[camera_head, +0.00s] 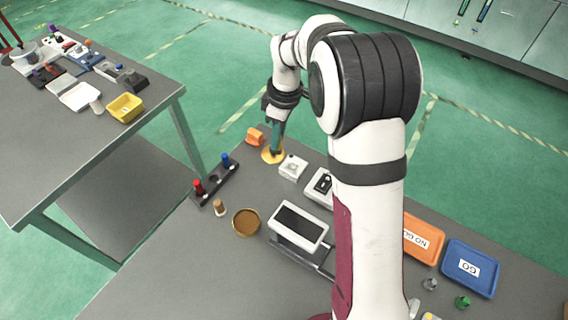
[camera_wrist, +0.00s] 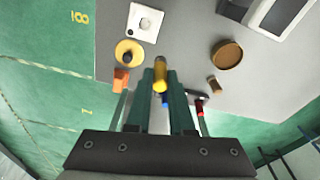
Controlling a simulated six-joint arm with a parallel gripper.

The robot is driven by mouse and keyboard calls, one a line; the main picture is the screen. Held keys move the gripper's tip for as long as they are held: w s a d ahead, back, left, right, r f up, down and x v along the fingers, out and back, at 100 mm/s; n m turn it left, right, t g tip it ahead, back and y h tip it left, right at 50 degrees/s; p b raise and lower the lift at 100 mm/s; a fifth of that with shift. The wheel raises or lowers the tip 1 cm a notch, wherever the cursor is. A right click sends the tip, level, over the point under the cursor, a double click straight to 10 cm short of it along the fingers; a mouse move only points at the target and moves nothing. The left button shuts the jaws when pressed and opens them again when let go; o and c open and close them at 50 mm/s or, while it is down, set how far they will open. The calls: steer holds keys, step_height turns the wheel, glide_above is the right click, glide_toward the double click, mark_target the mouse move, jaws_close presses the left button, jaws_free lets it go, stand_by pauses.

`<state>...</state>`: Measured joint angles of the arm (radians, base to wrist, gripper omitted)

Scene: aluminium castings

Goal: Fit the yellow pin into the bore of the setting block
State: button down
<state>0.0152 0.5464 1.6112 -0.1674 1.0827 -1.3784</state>
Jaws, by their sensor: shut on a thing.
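My gripper (camera_wrist: 160,78) is shut on the yellow pin (camera_wrist: 160,75), which sticks out between the fingertips in the wrist view. In the head view my gripper (camera_head: 276,150) is at the far edge of the table, and the pin cannot be made out there. A white block (camera_head: 292,168) with a round feature on top, which looks like the setting block, stands just right of my gripper. It also shows in the wrist view (camera_wrist: 136,28), beyond the pin and apart from it. Whether the round feature is an open bore is too small to tell.
A yellow disc (camera_wrist: 122,45) with a dark centre and an orange piece (camera_wrist: 121,79) lie close by my gripper. A dark rack (camera_head: 217,188) holds red and blue pieces. A brown round dish (camera_head: 246,222), a wooden piece (camera_head: 219,207) and a screen (camera_head: 300,224) stand nearer.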

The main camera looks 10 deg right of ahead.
steer(key=s+d, duration=0.2)
steer(key=d, duration=0.5)
steer(key=s+d, duration=0.3)
steer(key=d, duration=0.3)
steer(key=shift+n, duration=0.3)
steer(key=shift+w+a+f, duration=1.05)
steer(key=shift+a+f, duration=0.4)
steer(key=shift+f, duration=0.35)
steer(key=shift+w+a+f, duration=1.1)
steer(key=shift+a+f, duration=0.3)
steer(key=shift+f, duration=0.35)
steer(key=shift+w+a+f, duration=1.05)
steer(key=shift+a+f, duration=0.4)
steer(key=shift+f, duration=0.35)
steer(key=c, duration=0.8)
jaws_free()
steer(key=shift+f, duration=0.15)
